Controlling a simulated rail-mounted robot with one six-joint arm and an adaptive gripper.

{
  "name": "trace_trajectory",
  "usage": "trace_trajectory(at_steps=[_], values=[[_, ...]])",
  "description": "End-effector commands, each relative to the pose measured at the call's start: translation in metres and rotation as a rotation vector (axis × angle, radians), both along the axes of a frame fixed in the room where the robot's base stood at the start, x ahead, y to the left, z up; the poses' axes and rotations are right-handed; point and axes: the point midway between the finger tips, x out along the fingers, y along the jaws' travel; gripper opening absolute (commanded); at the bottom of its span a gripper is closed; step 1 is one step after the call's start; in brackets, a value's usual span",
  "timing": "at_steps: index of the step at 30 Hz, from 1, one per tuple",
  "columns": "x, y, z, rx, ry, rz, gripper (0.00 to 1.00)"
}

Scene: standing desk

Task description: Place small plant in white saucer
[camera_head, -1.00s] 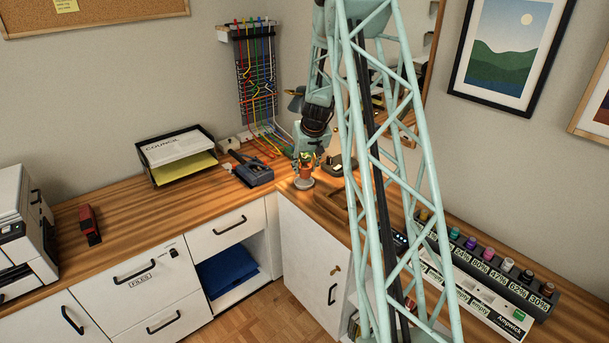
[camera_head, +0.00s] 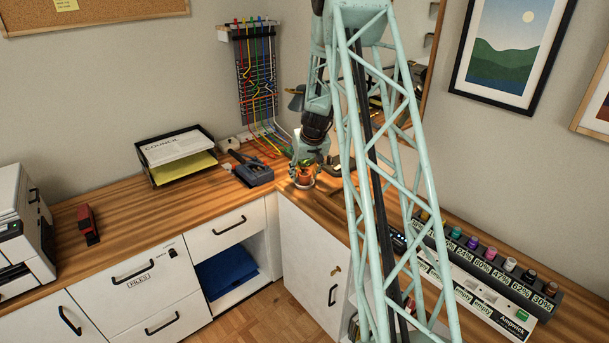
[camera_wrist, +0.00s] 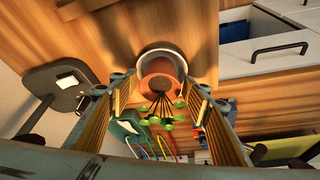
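The small plant is a terracotta pot (camera_head: 305,175) with green leaves, upright at the desk's inner corner. The wrist view shows the pot (camera_wrist: 157,68) from above, with leaves on thin dark stems nearer the camera. The white saucer (camera_head: 302,186) is under the pot; its pale rim (camera_wrist: 160,48) curves around the pot's far side in the wrist view. The pot appears to sit in it, though its underside is hidden. My gripper (camera_wrist: 162,78) points down with one finger on each side of the pot. The fingers look open, with narrow gaps beside the pot.
A dark device (camera_head: 256,172) stands left of the plant. Colourful cables (camera_head: 258,95) hang on the wall behind. A dark lamp-like stand (camera_wrist: 68,85) is close to the left finger in the wrist view. A paper tray (camera_head: 180,160) stands farther left on the desk.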

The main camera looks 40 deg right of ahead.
Motion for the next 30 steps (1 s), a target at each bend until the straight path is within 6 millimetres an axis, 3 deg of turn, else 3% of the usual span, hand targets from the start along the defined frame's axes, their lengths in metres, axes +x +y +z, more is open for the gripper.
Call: trace_trajectory(at_steps=[17, 30], values=[[0.000, 0.000, 0.004, 0.000, 0.000, 0.000, 0.46], [-0.015, 0.007, 0.044, 0.000, -0.001, 0.000, 0.46]])
